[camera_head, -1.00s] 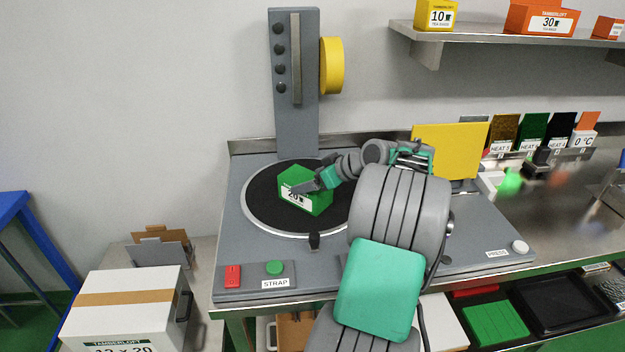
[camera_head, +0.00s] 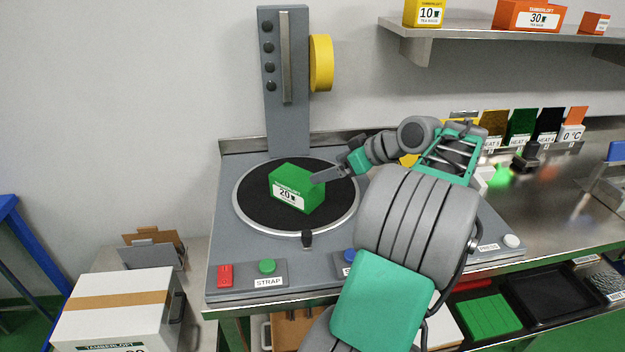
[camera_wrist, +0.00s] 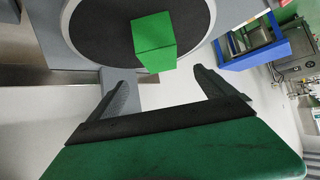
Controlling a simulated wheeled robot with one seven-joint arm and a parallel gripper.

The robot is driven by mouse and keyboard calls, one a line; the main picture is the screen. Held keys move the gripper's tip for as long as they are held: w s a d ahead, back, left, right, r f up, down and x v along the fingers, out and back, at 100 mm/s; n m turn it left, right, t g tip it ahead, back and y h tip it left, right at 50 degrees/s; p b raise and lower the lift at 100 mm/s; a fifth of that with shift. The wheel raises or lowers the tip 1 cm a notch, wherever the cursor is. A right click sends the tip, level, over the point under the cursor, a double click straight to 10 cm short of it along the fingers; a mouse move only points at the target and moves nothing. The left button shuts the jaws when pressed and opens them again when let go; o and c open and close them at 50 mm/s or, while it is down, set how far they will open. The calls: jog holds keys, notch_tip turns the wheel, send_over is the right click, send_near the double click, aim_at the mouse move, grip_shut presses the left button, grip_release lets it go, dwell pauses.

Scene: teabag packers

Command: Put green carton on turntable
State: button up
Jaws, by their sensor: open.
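The green carton (camera_head: 296,188), with a white "20" label, rests on the black turntable (camera_head: 258,212) near its middle. It also shows in the wrist view (camera_wrist: 154,40), on the black disc (camera_wrist: 92,32) beyond my fingertips. My gripper (camera_head: 318,178) is just to the right of the carton in the head view. In the wrist view my gripper (camera_wrist: 162,76) has its two fingers wide apart with nothing between them. The carton stands apart from the fingers there. Part of the turntable's right side is near my arm.
A grey post (camera_head: 283,80) with a yellow disc (camera_head: 321,62) stands behind the turntable. A red switch (camera_head: 225,276) and a green button (camera_head: 267,266) sit on the front panel. A white box (camera_head: 115,310) stands at lower left. A shelf (camera_head: 480,38) with cartons is at upper right.

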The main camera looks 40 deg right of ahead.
jog(key=w+a+f+g, duration=0.2)
jog(key=w+a+f, duration=0.1)
jog(key=a, duration=1)
jog(key=w+a+f+g, duration=0.2)
jog(key=w+a, duration=0.1)
jog(key=a, duration=1)
jog(key=s+a+f+m+g+h, duration=0.1)
jog(key=s+a+f, duration=0.3)
jog(key=s+a, duration=0.2)
jog(key=s+a+f+m+g, duration=0.1)
jog(key=s+a+f+g, duration=0.1)
jog(key=s+a, duration=0.3)
jog(key=s+f, duration=0.1)
jog(key=s, duration=0.2)
jog(key=shift+a+f+h, duration=0.4)
jog(key=shift+w+r+p, duration=0.1)
jog(key=shift+r+p, duration=0.55)
jog(key=shift+r, duration=0.05)
